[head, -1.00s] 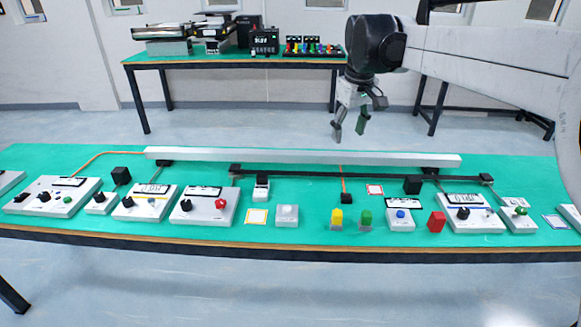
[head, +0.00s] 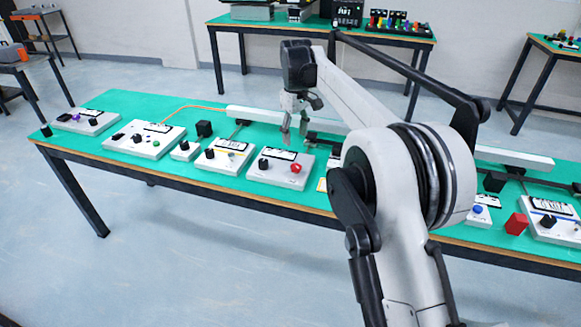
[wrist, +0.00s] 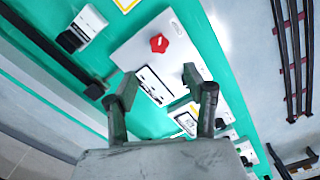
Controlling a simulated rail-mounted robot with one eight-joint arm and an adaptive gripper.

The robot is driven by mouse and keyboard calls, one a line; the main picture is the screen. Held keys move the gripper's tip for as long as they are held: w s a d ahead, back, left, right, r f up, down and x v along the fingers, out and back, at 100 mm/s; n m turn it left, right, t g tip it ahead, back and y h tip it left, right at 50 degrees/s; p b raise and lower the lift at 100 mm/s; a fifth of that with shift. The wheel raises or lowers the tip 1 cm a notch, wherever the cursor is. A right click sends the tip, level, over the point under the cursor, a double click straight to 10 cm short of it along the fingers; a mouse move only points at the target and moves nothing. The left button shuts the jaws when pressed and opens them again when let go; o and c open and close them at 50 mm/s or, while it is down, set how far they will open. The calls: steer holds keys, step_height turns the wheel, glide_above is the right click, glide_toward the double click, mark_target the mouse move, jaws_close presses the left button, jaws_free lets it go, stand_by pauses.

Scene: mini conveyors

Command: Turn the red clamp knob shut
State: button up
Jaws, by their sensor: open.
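The red clamp knob (head: 296,168) sits at the right side of the top of a white control box (head: 268,180), which also carries a black knob (head: 264,163) and a display panel. In the wrist view the red knob (wrist: 159,43) shows clearly, ahead of my fingers on the white box. My gripper (head: 295,136) is open and empty, hanging above and behind the box, apart from the knob. In the wrist view my gripper (wrist: 163,84) has its two fingers spread, with part of the box visible between them.
Other white control boxes (head: 222,158) stand to the left on the green table (head: 130,103). A long pale rail (head: 250,115) runs along the back. A red block (head: 516,224) stands at the right. My arm hides the table's middle.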

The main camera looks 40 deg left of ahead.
mark_target(295, 165)
step_height(295, 165, down, 13)
steer(key=shift+b, duration=0.95)
steer(key=c, duration=1.1)
